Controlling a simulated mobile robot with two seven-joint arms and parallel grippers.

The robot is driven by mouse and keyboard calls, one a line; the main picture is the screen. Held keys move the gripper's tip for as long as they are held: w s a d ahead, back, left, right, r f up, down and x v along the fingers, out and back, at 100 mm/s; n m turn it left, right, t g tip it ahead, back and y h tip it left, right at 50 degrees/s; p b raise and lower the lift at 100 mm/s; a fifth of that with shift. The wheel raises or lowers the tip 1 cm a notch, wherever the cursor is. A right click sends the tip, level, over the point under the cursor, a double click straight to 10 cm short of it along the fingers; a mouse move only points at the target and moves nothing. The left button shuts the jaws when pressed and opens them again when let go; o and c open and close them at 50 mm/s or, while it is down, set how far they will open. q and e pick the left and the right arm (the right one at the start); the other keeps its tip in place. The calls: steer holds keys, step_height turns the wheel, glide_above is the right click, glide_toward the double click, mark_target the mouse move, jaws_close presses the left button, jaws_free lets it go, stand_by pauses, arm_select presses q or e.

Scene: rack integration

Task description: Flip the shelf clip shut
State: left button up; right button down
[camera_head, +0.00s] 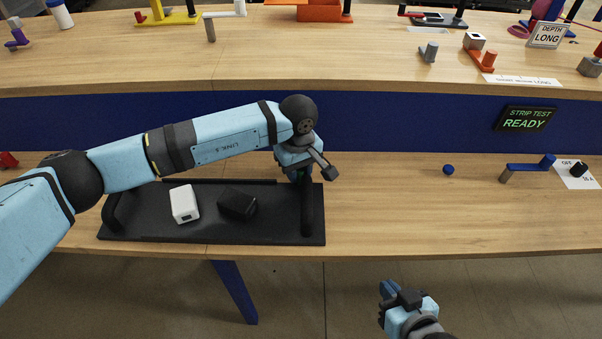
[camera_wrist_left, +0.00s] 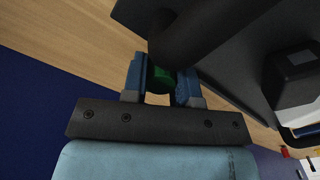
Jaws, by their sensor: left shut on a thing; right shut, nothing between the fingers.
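A small green part (camera_wrist_left: 161,80), which looks like the shelf clip, sits between the blue fingers of my left gripper (camera_head: 299,172). My right gripper (camera_head: 390,291) is shut and empty, low in front of the bench, away from the tray.
A white box (camera_head: 184,204) and a black box (camera_head: 237,205) lie on the tray. A blue ball (camera_head: 448,169) and a blue-handled lever (camera_head: 528,166) are to the right. The bench right of the tray is mostly clear. A raised back shelf (camera_head: 290,65) holds several fixtures.

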arm_select(q)
steer(key=o, duration=0.9)
steer(key=shift+o, duration=0.2)
step_height(320, 180, up, 14)
steer(key=p, duration=0.1)
